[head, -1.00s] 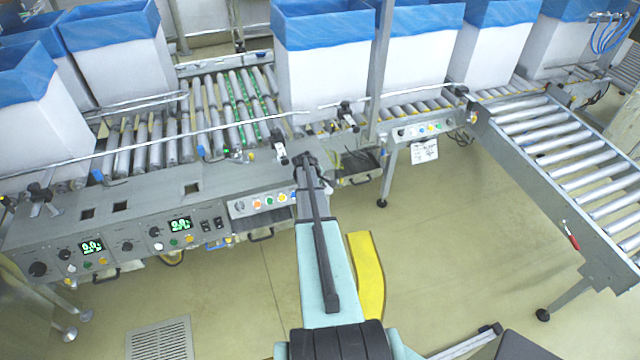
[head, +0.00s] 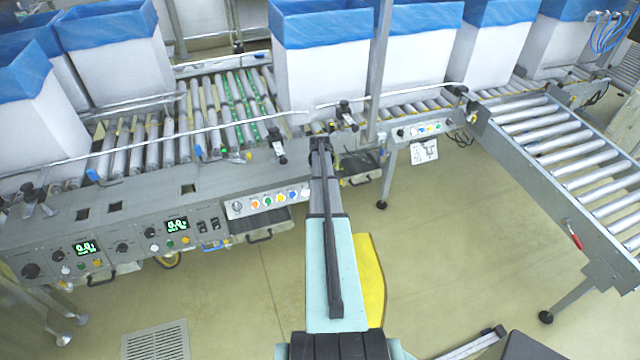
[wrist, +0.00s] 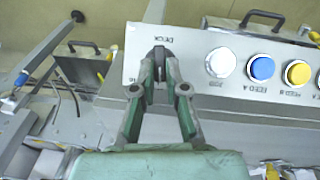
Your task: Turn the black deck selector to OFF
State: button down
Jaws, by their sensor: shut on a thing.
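The black deck selector (wrist: 158,48) is a small dark knob near the end of the light control panel, by an upside-down DECK label, in the wrist view. My gripper (wrist: 161,58) has its two fingers closed in on the selector from both sides. The fingers cover much of the knob, so I cannot tell which way it points. In the head view my arm hides the selector and the gripper tips.
Beside the selector are a white button (wrist: 221,62), a blue button (wrist: 261,67) and a yellow button (wrist: 297,72). The button panel also shows in the head view (head: 268,203). Lined white boxes (head: 322,75) stand on the conveyor behind.

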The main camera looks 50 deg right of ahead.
jog(key=shift+s+d+f+m+y, duration=0.1)
jog(key=shift+s+f+m+y, duration=0.15)
jog(key=shift+f+m, duration=0.2)
dwell(0.3)
jog(key=c, duration=1.2)
grip_release()
jog(key=shift+w, duration=0.1)
jog(key=shift+w+d+r, duration=0.1)
jog(key=shift+w+r, duration=0.05)
jog(key=shift+r, duration=0.1)
notch_tip(320, 180, up, 12)
jog(key=s+a, duration=0.1)
jog(key=s, duration=0.1)
jog(key=shift+a+f, duration=0.15)
jog(key=shift+f, duration=0.05)
jog(key=shift+m, duration=0.35)
